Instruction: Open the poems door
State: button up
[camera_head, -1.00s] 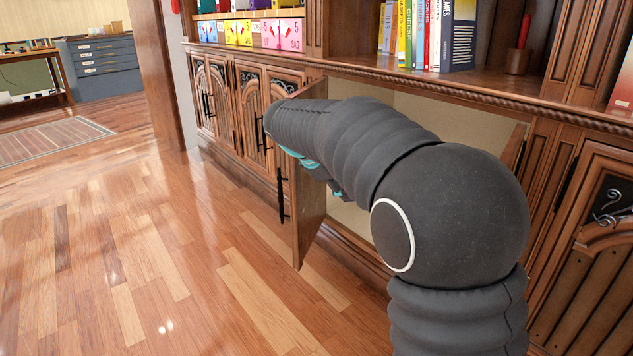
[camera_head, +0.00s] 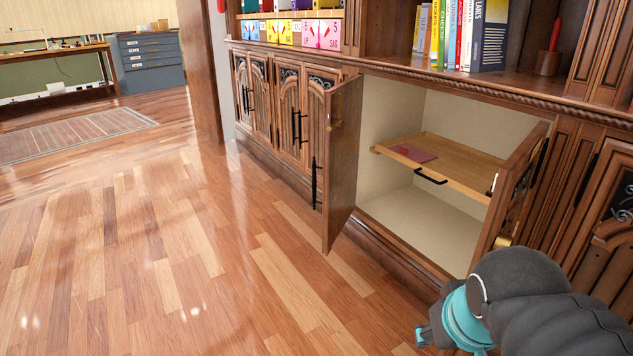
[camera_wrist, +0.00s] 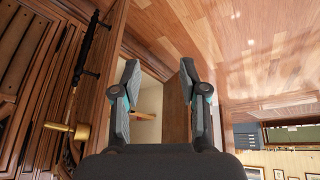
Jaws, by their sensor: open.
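A cupboard stands with two doors open in the head view. Its left door (camera_head: 343,165) swings out toward the floor, with a long black handle on its outer face. Its right door (camera_head: 512,190) also stands out from the frame. I cannot read a poems label on either. My gripper (camera_head: 428,335) is low at the bottom right, in front of the right door and apart from the left door. In the wrist view my gripper (camera_wrist: 160,70) is open, with nothing between its fingers. A door panel with a black handle (camera_wrist: 88,50) and brass knob (camera_wrist: 78,131) lies to its left.
Inside the cupboard a wooden pull-out shelf (camera_head: 455,165) with a black handle carries a flat red item (camera_head: 414,153). Closed cupboard doors (camera_head: 290,110) continue to the left. Books (camera_head: 455,35) stand above. The wooden floor (camera_head: 170,250) is clear to the left.

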aim_at(340, 145)
jog(key=z, duration=0.35)
jog(key=k, duration=0.25)
jog(key=u, duration=1.75)
jog(key=i, duration=2.1)
jog(key=z, duration=1.1)
jog(key=i, duration=0.25)
